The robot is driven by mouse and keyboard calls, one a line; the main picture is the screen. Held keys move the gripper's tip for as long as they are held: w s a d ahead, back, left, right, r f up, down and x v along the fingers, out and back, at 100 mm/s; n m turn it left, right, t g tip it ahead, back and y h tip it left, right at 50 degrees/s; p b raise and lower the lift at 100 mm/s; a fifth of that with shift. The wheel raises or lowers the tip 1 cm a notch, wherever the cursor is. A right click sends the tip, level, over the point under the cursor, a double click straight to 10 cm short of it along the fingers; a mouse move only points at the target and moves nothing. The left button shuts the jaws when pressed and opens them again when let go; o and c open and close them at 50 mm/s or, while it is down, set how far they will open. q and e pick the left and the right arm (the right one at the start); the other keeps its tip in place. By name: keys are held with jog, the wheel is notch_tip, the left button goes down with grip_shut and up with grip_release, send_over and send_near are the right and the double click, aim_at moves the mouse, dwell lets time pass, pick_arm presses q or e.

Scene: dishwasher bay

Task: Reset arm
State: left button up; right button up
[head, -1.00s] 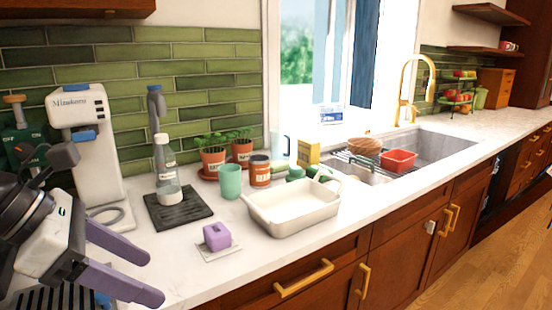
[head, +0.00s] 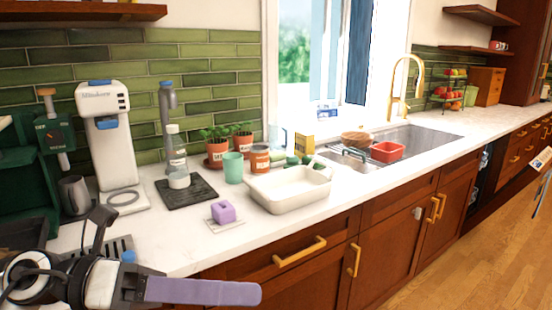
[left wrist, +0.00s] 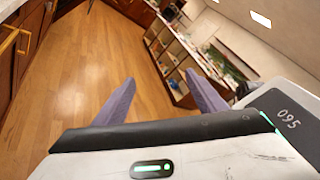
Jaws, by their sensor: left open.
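My left gripper (head: 255,293) is low at the left of the head view, in front of the counter's front edge. Its purple fingers are seen from the side there and overlap. In the left wrist view the left gripper (left wrist: 162,88) shows two purple fingers spread apart with nothing between them, over a wooden floor (left wrist: 75,75). My right gripper is not in view.
The counter (head: 165,240) holds a purple block (head: 223,212), a cream baking dish (head: 290,193), a teal cup (head: 233,167), a bottle (head: 177,160) and a white coffee machine (head: 107,140). A sink (head: 425,140) lies right. Shelves (left wrist: 180,60) stand beyond the floor.

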pick_arm(q)
jog(key=w+a+f+n+t+y, duration=0.2)
jog(key=w+a+f+n+t, duration=0.15)
jog(key=n+t, duration=0.65)
jog(key=w+a+f+n+t+y, duration=0.15)
jog(key=w+f+n+t, duration=0.4)
jog(key=n, duration=0.85)
jog(key=s+a+f+n+y, duration=0.2)
jog(key=a+f+n+y, duration=0.2)
jog(key=f+n+y, duration=0.6)
jog(key=s+f+n+g, duration=0.3)
jog(key=s+f, duration=0.6)
jog(key=f, duration=0.4)
jog(key=s+a+f+n+g, duration=0.1)
jog(key=s+f+n+g, duration=0.3)
jog(key=s+f, duration=0.5)
notch_tip(320, 180, down, 4)
jog(key=shift+a+r+n+g+y, duration=0.1)
jog(key=shift+a+n+g+y, duration=0.25)
jog(key=shift+g, duration=0.2)
